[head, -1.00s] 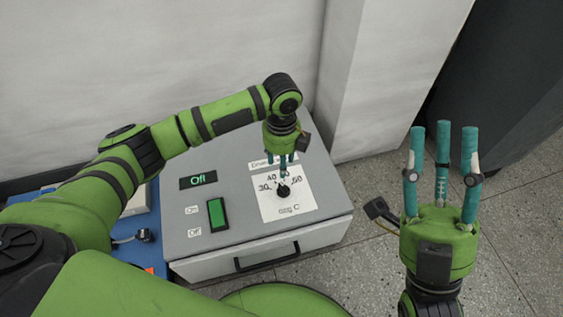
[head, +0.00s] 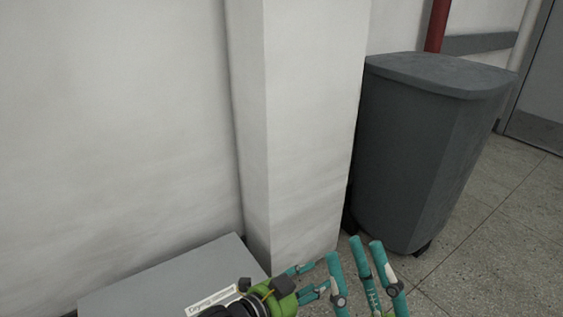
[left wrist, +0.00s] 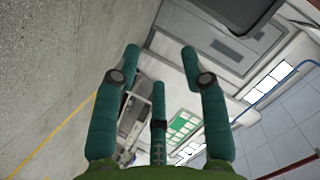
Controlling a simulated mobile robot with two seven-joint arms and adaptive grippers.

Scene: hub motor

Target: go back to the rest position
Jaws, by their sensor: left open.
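My left gripper (head: 317,277) is low in the head view, just above and beside the right end of the grey box, its fingers pointing right. It is empty. In the left wrist view my left gripper (left wrist: 160,62) has its three teal fingers spread apart with nothing between them. My right gripper (head: 357,255) is just right of it in the head view, fingers pointing up, spread and empty. Its palm is mostly cut off by the lower edge.
The grey box (head: 150,285) with a white label (head: 210,302) is at the bottom left; its front is out of view. A white pillar (head: 305,130) stands behind the grippers. A dark grey bin (head: 425,150) stands to the right. Speckled floor (head: 500,240) is clear at the right.

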